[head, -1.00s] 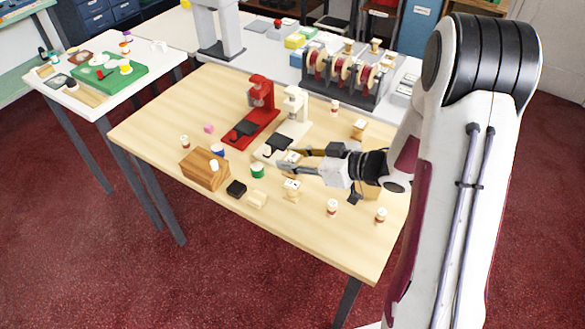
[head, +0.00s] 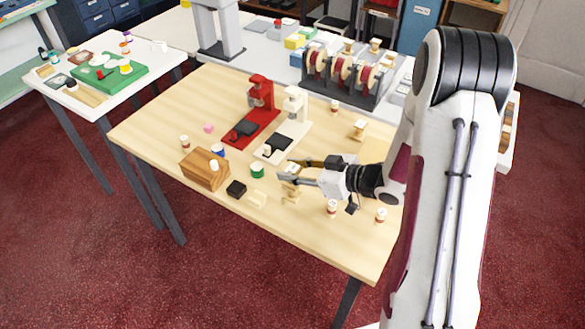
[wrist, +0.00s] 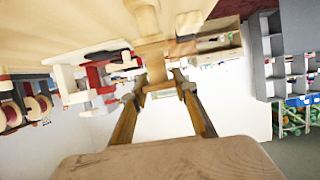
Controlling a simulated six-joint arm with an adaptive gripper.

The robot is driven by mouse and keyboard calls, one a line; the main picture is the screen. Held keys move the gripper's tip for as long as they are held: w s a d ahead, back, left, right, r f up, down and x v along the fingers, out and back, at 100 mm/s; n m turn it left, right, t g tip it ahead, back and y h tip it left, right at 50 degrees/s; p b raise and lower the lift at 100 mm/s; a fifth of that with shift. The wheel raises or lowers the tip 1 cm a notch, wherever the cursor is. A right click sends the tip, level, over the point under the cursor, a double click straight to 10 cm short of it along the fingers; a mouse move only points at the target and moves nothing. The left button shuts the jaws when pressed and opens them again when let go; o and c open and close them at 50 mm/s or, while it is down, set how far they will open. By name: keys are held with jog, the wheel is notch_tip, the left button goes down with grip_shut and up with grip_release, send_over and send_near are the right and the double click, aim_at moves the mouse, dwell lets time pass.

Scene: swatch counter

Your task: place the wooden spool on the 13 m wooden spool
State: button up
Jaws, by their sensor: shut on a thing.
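My gripper (head: 287,171) is shut on a pale wooden spool (wrist: 154,62), which shows between the fingertips in the wrist view. In the head view the held spool (head: 291,168) is small and partly covered by the fingers. Another wooden spool (head: 291,189) stands upright on the table directly below it; I take it as the 13 m spool, but its label is too small to read. In the wrist view pale wood (wrist: 146,18) lies close against the held spool's far end. I cannot tell whether the two spools touch.
A further wooden spool (head: 359,129) stands behind my gripper. A green spool (head: 257,171), a black block (head: 236,188) and a wooden block (head: 203,170) are to the left. White-and-red spools (head: 332,207) (head: 381,215) stand at the front right. Red (head: 259,95) and white (head: 293,104) stands are behind.

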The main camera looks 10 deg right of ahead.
jog(key=o, duration=1.1)
jog(key=shift+r, duration=0.15)
jog(key=v, duration=1.2)
jog(key=shift+d, duration=0.1)
